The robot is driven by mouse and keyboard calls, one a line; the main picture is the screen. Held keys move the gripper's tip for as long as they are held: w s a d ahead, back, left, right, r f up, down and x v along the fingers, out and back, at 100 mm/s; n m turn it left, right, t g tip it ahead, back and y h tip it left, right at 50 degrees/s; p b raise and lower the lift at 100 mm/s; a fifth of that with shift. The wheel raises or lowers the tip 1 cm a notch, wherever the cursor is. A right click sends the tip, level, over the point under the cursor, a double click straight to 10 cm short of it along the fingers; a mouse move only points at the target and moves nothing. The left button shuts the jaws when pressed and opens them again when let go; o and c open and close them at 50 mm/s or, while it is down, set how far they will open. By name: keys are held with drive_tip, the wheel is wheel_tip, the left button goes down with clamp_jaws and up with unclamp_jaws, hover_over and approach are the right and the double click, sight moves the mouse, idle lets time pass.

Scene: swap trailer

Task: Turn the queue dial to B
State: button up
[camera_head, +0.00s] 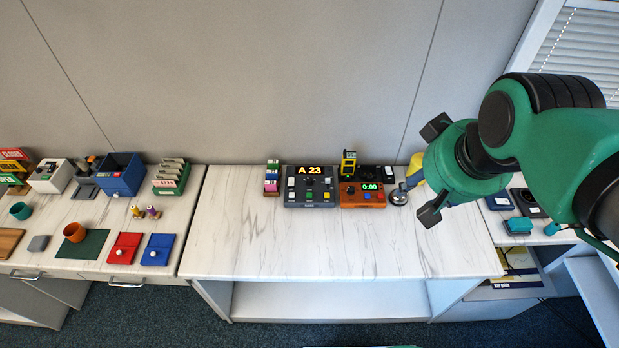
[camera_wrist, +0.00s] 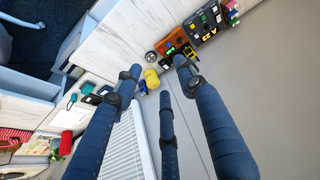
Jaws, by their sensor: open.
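The dark grey queue unit (camera_head: 292,199) stands on the middle counter against the back wall, its lit display (camera_head: 310,169) reading "A 23". A small dark knob shows under the display, but its pointer and marks are too small to read. The unit also shows at the top of the wrist view (camera_wrist: 206,22), seen tilted. My gripper (camera_wrist: 157,76) is open and empty, its blue fingers spread apart. In the head view it is right of the queue unit, raised and clear of it, mostly hidden behind my green wrist.
An orange timer box (camera_head: 362,200) reading "0:00" touches or nearly touches the unit's right side. A silver bell (camera_head: 398,198) and a yellow object (camera_head: 416,165) stand farther right. The counter's front (camera_head: 310,245) is clear.

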drive_tip(key=w+a+f+n+g, duration=0.1)
drive_tip(key=w+a+n, duration=0.15)
drive_tip(key=w, duration=0.95)
drive_tip(key=n+g, duration=0.4)
drive_tip(key=n, duration=0.2)
hover_over(309, 179)
wheel_tip(309, 179, down, 29)
drive_tip(key=shift+s+d, duration=0.1)
drive_tip(key=shift+f, duration=0.15)
wheel_tip(309, 179, down, 14)
drive_tip(key=b, duration=0.2)
drive_tip(key=shift+r+b, duration=0.25)
drive_tip(key=shift+b, duration=0.15)
clamp_jaws()
